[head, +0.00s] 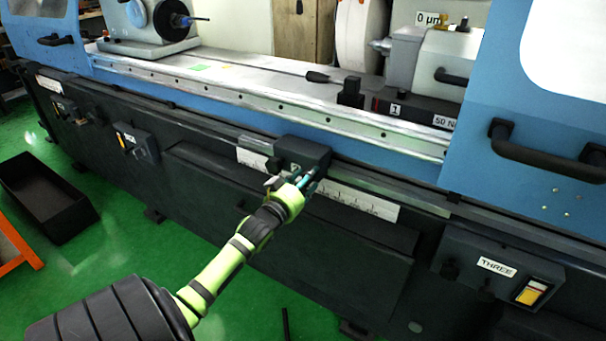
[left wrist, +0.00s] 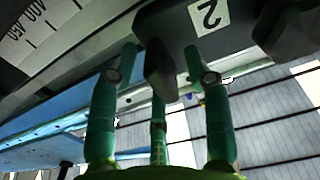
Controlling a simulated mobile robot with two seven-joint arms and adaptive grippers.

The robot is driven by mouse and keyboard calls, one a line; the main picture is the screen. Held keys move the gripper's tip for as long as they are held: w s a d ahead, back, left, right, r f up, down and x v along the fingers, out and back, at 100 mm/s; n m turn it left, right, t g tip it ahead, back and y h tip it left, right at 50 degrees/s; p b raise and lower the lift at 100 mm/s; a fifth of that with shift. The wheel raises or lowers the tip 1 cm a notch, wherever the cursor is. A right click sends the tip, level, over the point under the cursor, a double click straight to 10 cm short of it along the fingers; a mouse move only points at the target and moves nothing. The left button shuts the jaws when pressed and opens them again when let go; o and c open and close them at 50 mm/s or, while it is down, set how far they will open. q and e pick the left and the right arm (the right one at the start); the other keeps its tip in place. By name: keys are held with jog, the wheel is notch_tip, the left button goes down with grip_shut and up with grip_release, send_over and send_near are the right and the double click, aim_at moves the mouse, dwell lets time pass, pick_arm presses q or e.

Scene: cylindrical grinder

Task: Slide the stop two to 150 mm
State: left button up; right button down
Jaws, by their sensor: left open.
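Stop two (head: 303,153) is a dark block on the rail at the front of the grinder, with a white scale (head: 365,201) running out on both sides of it. My left gripper (head: 309,180) is at the front of the stop. In the left wrist view my left gripper (left wrist: 160,62) is open, its green fingers on either side of the lug; I cannot tell whether they touch it. My right gripper is out of view.
A panel labelled THREE (head: 505,270) with a yellow switch juts out at the lower right. Blue doors with a black handle (head: 545,158) flank the machine. A black bin (head: 47,197) stands on the green floor at the left. Part of the scale (left wrist: 30,27) reads 400 and 450.

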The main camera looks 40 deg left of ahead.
pick_arm(q)
jog(key=v, duration=1.2)
jog(key=shift+a+f, duration=0.1)
jog(key=shift+a, duration=0.05)
